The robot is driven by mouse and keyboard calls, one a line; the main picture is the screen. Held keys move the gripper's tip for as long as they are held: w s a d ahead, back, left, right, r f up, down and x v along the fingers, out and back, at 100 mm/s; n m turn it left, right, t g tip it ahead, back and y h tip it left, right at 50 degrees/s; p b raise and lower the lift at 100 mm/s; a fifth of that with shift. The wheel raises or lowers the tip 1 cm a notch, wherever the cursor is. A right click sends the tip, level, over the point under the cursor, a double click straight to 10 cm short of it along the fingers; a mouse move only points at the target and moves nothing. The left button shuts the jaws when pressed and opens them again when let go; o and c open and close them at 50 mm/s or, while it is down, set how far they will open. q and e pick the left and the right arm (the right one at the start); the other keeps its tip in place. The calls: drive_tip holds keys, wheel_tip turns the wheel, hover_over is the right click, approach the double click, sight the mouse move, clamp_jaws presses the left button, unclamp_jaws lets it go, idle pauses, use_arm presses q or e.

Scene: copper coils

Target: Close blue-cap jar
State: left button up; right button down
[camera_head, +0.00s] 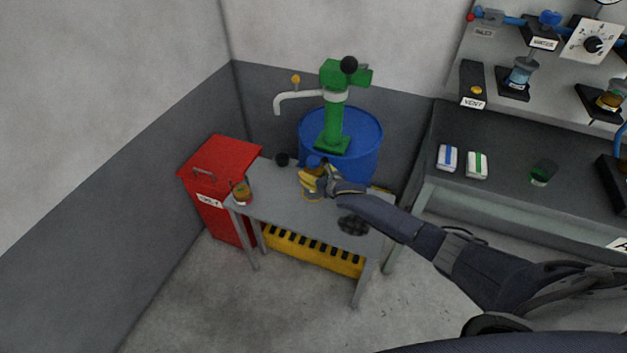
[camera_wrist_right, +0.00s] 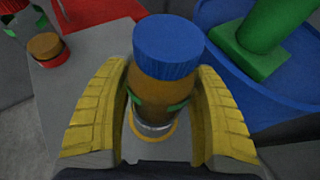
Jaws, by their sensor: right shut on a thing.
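The blue-cap jar has an amber body (camera_wrist_right: 160,98) with green marks and a ribbed blue cap (camera_wrist_right: 168,45) at its top. The cap also shows in the head view (camera_head: 313,162). The jar is upright over a yellow ring (camera_head: 313,197) on the small grey table. My right gripper (camera_head: 317,183) has its yellow fingers around the jar's body, below the cap, and is shut on it. The fingers and the cap hide the jar's neck, so I cannot tell how tightly the cap sits. My left gripper is not in view.
A blue drum (camera_head: 365,145) with a green pump (camera_head: 335,115) stands behind. A red bin (camera_head: 222,157) is at left.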

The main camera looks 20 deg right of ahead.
drive_tip(key=shift+f, duration=1.9)
drive_tip(key=shift+c, duration=1.5)
unclamp_jaws()
drive_tip(key=shift+f, duration=0.15)
drive_tip(key=shift+s, duration=0.15)
drive_tip(key=v, duration=1.2)
